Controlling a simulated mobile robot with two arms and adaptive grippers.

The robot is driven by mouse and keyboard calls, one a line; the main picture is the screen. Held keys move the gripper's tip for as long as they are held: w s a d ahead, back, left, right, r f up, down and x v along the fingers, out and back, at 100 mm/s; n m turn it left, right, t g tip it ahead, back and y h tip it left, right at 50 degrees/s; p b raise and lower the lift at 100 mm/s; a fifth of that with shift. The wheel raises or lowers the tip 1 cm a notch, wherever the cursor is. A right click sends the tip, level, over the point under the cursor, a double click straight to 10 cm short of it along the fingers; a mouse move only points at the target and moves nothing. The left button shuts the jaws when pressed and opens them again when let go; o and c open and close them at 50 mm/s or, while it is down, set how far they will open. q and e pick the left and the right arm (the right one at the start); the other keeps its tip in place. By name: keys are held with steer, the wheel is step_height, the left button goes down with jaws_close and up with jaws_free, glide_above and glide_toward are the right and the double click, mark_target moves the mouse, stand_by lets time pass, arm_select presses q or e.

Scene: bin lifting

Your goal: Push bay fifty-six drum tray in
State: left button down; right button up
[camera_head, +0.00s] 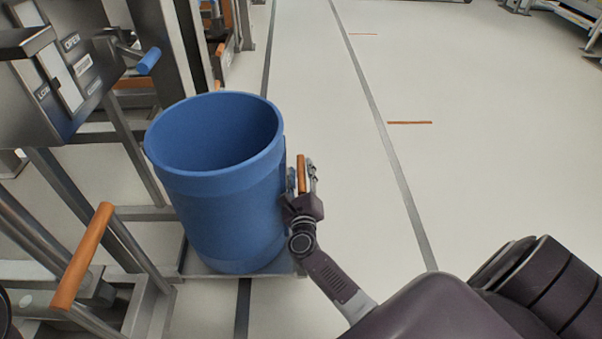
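A blue drum (225,205), open at the top and seemingly empty, stands upright on a low grey metal tray (200,272) in front of the metal frame. My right gripper (302,177) is at the drum's right side. Its fingers lie close on both sides of an upright orange handle (301,172) and look shut on it. Where that handle joins the tray is hidden. A second, slanted orange handle (85,256) is at the left, with no gripper on it. My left gripper is not in view.
The pale floor (480,170) to the right is clear, with dark and orange lines.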

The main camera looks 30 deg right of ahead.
steer(key=shift+c, duration=0.2)
jaws_close()
